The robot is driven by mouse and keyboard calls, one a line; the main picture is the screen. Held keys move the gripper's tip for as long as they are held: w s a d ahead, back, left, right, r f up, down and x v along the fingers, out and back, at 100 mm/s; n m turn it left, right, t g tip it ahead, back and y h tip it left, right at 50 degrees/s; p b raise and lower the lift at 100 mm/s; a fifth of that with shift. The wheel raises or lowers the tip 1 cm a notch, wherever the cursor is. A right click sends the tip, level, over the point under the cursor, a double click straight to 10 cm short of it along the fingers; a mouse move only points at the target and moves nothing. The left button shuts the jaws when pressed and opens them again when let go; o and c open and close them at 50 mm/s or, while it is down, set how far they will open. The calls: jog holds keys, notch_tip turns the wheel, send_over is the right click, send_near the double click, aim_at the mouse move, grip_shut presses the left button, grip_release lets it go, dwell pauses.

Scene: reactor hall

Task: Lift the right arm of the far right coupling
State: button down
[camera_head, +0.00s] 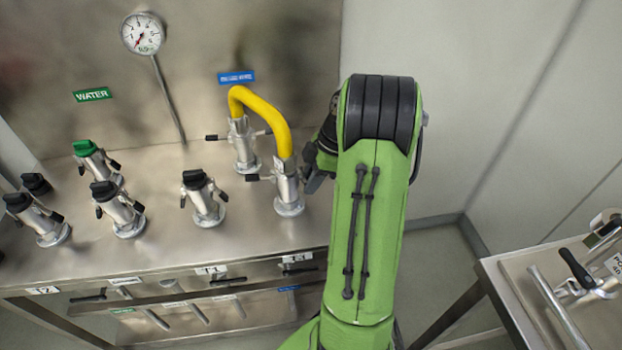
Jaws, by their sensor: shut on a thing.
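The far right coupling (288,190) is a silver fitting standing on the steel bench, with one end of a yellow hose (268,108) in its top. Its left arm (262,178) is black-tipped and sticks out to the left, roughly level. My gripper (311,181) is at the coupling's right side, shut on its right arm, which is mostly hidden by the fingers. My green arm covers the area just right of the coupling and part of the gripper.
A second coupling (243,148) holds the hose's other end, close behind on the left. Several capped couplings stand further left, one with a green cap (85,147). A gauge (142,34) is on the back panel. Another steel table (520,290) stands at lower right.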

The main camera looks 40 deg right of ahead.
jog(key=shift+d+g+h+b, duration=0.15)
jog(key=shift+g+h+b, duration=0.45)
jog(key=shift+b, duration=0.65)
jog(key=shift+s+d+r+h+b, duration=0.1)
jog(key=shift+s+r+h+b, duration=0.1)
jog(key=shift+r+h+b, duration=0.35)
jog(key=shift+f, duration=0.15)
jog(key=c, duration=1)
grip_release()
notch_tip(320, 180, up, 16)
jog(key=s+d+p, duration=0.1)
jog(key=p, duration=0.7)
jog(key=shift+d+f+p, duration=0.15)
jog(key=shift+d+p, duration=0.2)
jog(key=shift+p, duration=0.05)
